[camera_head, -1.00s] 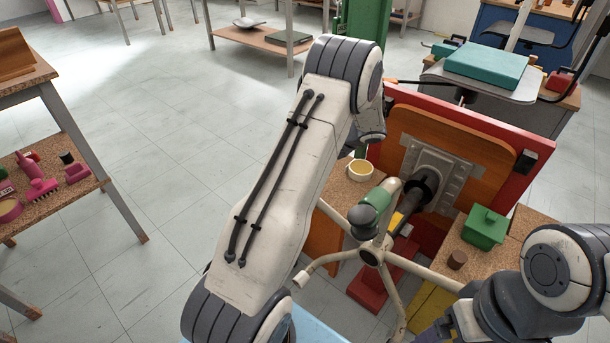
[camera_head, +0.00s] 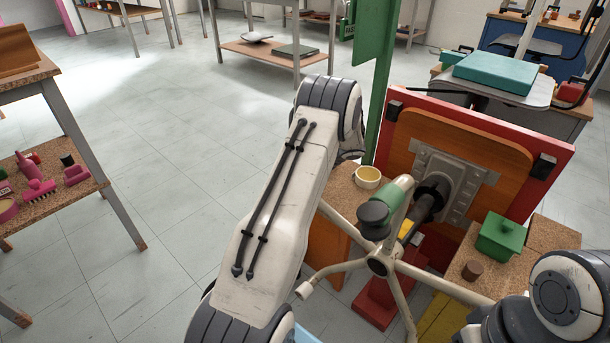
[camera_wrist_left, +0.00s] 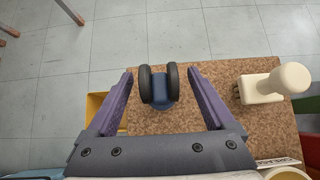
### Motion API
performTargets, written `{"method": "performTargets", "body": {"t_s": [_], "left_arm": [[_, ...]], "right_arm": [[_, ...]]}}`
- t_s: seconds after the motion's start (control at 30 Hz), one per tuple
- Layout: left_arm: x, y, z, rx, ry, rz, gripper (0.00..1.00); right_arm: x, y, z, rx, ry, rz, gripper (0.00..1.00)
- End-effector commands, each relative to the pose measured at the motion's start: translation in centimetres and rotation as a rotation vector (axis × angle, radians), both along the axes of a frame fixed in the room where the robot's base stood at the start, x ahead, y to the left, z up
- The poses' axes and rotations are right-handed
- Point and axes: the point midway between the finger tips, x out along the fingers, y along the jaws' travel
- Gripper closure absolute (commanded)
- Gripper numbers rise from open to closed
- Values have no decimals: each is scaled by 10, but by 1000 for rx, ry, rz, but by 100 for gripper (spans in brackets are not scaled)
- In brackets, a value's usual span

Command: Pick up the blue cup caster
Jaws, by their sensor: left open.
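The blue cup caster (camera_wrist_left: 160,88), a blue body between two dark wheels, sits on a speckled brown board (camera_wrist_left: 225,115) in the left wrist view. My left gripper (camera_wrist_left: 160,70) is open, with one purple finger on each side of the caster and a visible gap on both sides. The fingers do not appear to touch it, and the height between them cannot be told. In the head view I do not make out the caster, and my left arm (camera_head: 280,190) hides part of that area. My right gripper is out of view.
A cream knobbed part (camera_wrist_left: 275,84) stands right of the caster on the same board. A yellow bin (camera_wrist_left: 97,105) shows at left.

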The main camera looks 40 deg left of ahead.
Motion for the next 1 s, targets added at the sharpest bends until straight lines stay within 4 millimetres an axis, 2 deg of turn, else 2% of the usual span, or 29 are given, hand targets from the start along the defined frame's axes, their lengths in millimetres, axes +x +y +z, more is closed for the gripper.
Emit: {"method": "performTargets", "body": {"t_s": [0.13, 0.17, 0.2, 0.37, 0.4, 0.63, 0.77, 0.87, 1.0], "left_arm": [[0, 0, 1, 0, 0, 0, 12], [0, 0, 1, 0, 0, 0, 20], [0, 0, 1, 0, 0, 0, 35], [0, 0, 1, 0, 0, 0, 97], [0, 0, 1, 0, 0, 0, 100], [0, 0, 2, 0, 0, 0, 100], [0, 0, 10, 0, -1, -1, 100], [0, 0, 22, 0, -1, -1, 100], [0, 0, 49, 1, -2, -1, 100]], "right_arm": [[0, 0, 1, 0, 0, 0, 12], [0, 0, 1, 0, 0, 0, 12], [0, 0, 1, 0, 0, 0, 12], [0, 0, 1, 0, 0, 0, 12], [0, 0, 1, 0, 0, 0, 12], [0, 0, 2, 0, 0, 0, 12], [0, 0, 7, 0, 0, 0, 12], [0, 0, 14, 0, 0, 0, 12], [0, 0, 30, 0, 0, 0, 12]]}}
